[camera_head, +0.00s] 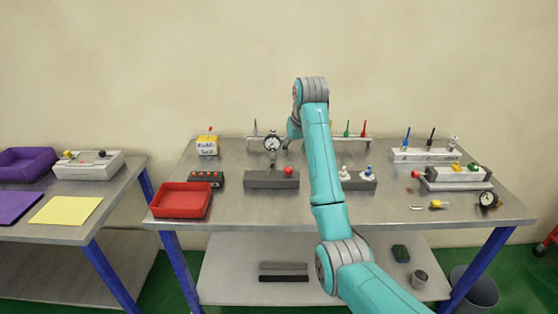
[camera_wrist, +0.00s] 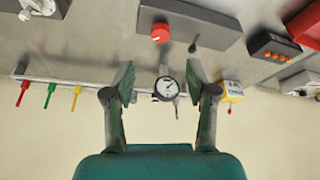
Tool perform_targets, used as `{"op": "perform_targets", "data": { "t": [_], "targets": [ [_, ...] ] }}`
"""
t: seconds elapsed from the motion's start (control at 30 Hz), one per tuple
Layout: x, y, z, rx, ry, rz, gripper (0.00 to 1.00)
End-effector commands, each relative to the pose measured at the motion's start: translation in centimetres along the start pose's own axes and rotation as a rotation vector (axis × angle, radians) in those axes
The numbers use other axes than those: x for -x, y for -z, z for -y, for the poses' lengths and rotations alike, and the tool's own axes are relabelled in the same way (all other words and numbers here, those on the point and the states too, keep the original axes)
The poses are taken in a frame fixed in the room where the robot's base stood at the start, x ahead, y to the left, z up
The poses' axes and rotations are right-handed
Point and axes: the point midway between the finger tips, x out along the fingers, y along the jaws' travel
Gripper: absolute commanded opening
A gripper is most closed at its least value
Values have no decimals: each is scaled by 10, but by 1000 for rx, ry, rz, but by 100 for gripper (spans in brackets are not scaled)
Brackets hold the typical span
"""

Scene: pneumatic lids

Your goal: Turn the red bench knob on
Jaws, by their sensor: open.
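The red knob (camera_head: 288,170) sits on a long grey block (camera_head: 262,180) in the middle of the bench. In the wrist view the round red knob (camera_wrist: 160,33) is near the top centre, with a light mark on its face. My gripper (camera_wrist: 160,76) is open and empty, its two fingers spread apart. The knob lies beyond the fingertips and is not between them. In the head view my arm hides most of the gripper, which is above and behind the block.
A pressure gauge (camera_wrist: 166,88) stands behind the block, between my fingers in the wrist view. A dark lever (camera_wrist: 194,46) is beside the knob. A red tray (camera_head: 181,199) and a black box with orange buttons (camera_head: 205,178) stand left. Bare bench lies in front of the block.

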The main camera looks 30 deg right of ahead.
Motion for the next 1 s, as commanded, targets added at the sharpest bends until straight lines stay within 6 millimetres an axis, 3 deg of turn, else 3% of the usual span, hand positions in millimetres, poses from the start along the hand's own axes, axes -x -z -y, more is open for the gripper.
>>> {"op": "perform_targets", "data": {
  "t": [0.17,0.7,1.0],
  "targets": [
    [-9,0,-1,-1,0,6,57],
    [-93,0,0,0,0,5,57],
    [-107,0,0,0,0,2,57]
  ]
}}
